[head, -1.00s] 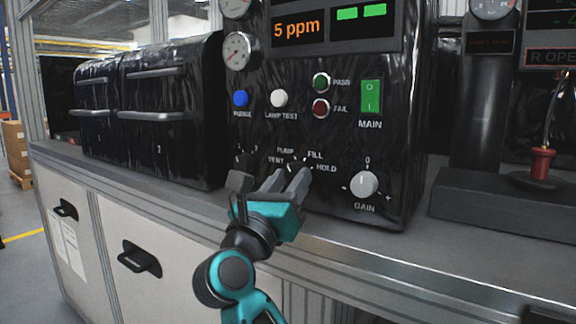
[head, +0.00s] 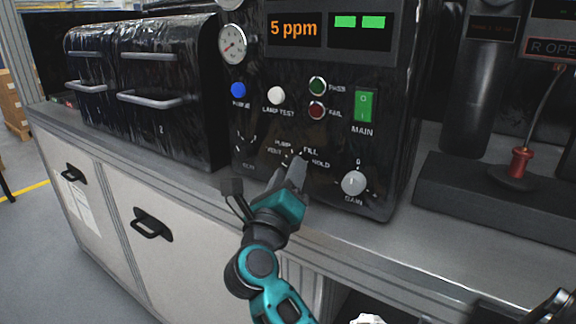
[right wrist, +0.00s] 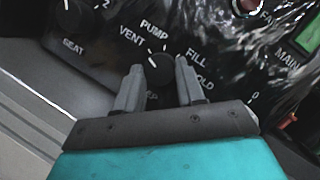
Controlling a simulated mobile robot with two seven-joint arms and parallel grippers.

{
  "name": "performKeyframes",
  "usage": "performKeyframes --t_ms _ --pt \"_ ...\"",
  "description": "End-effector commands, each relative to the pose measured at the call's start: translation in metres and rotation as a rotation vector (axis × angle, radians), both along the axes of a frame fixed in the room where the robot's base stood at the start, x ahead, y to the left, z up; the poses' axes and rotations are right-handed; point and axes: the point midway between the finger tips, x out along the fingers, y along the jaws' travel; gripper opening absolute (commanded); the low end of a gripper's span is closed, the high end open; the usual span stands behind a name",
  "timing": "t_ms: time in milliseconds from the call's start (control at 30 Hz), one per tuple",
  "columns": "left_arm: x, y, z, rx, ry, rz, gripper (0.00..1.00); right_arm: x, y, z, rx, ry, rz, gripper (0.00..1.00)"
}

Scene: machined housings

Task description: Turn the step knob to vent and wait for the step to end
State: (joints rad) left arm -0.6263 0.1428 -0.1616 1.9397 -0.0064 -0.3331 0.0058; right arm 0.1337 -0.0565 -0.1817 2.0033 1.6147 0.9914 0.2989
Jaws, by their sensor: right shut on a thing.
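The step knob (right wrist: 157,70) is a small black knob with a white mark, on the front of the black panel (head: 335,150). In the right wrist view it sits between the two fingers of my right gripper (right wrist: 158,82), which is shut on it. Its white mark points up-left, towards the PUMP and VENT side; I cannot tell exactly which. The VENT label (right wrist: 131,38) is left of the knob, PUMP above, FILL and HOLD to the right. In the head view the fingers of my right gripper (head: 290,172) mostly hide the knob. My left gripper is not in view.
A GAIN knob (head: 353,183) is right of my gripper and the SEAT knob (right wrist: 75,20) is left. Above are a blue button (head: 238,90), a white LAMP TEST button (head: 276,95) and a green MAIN switch (head: 364,105). The display (head: 294,29) reads 5 ppm.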

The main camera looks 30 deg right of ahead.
Motion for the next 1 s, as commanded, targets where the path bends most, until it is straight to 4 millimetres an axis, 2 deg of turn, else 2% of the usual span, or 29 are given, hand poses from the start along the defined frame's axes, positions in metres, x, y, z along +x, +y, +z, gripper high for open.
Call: performKeyframes --t_ms 367,400,600,667,1000 --pt "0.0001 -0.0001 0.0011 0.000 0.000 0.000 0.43 0.0003 0.0005 -0.0011 -0.003 0.007 0.001 0.08" --pt "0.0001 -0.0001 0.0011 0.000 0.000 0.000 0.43 0.0003 0.0005 -0.0011 -0.003 0.007 0.001 0.39" --pt "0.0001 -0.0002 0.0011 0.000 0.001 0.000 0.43 0.0002 0.0003 -0.0008 -0.003 0.006 0.001 0.58" --pt "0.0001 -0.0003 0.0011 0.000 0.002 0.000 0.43 0.0003 0.0003 -0.0006 -0.003 0.006 0.001 0.64" --pt "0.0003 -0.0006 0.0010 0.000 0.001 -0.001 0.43 0.0004 0.0004 -0.0006 -0.002 0.005 0.000 0.64"
